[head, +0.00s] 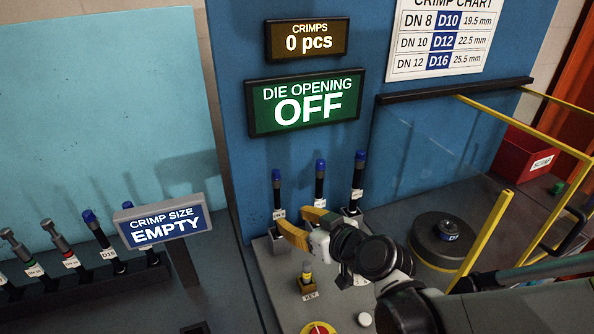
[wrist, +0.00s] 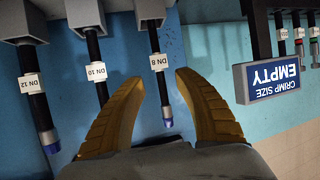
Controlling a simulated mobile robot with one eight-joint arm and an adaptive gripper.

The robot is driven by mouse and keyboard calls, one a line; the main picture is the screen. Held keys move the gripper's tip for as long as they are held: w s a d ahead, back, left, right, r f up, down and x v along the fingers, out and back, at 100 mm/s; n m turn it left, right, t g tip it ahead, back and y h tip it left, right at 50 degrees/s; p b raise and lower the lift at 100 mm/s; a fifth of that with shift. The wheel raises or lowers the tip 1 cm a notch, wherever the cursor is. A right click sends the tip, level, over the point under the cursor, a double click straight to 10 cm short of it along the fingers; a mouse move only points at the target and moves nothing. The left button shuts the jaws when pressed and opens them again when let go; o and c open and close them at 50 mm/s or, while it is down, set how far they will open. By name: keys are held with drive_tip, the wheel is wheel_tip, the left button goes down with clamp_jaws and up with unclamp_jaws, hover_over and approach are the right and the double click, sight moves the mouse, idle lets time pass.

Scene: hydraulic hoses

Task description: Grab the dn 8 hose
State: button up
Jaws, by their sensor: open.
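The DN 8 hose (head: 277,187) is black with a blue cap and a white label, upright in a grey holder, leftmost of three hoses by the blue panel. In the wrist view, which is upside down, the DN 8 hose (wrist: 157,62) shows between the fingertips with its label readable. My gripper (head: 292,220) has yellow fingers and is open at the hose's lower part. In the wrist view my gripper (wrist: 158,76) has one finger on each side of the hose, with visible gaps. Whether the hose lies at finger depth is hard to tell.
The DN 10 hose (wrist: 96,68) and DN 12 hose (wrist: 37,92) stand close beside it. A key in a small block (head: 307,281) stands below my gripper. The crimp size sign (head: 163,222) stands to the left. A yellow-framed guard (head: 490,240) is at right.

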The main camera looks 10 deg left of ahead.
sight(280, 211)
drive_tip(key=b+x, duration=0.2)
drive_tip(key=x, duration=0.6)
drive_tip(key=shift+w+a+f+b, duration=0.2)
drive_tip(key=shift+w+b, duration=0.1)
drive_tip(key=shift+b, duration=0.05)
drive_tip(key=shift+d+r, duration=0.1)
clamp_jaws()
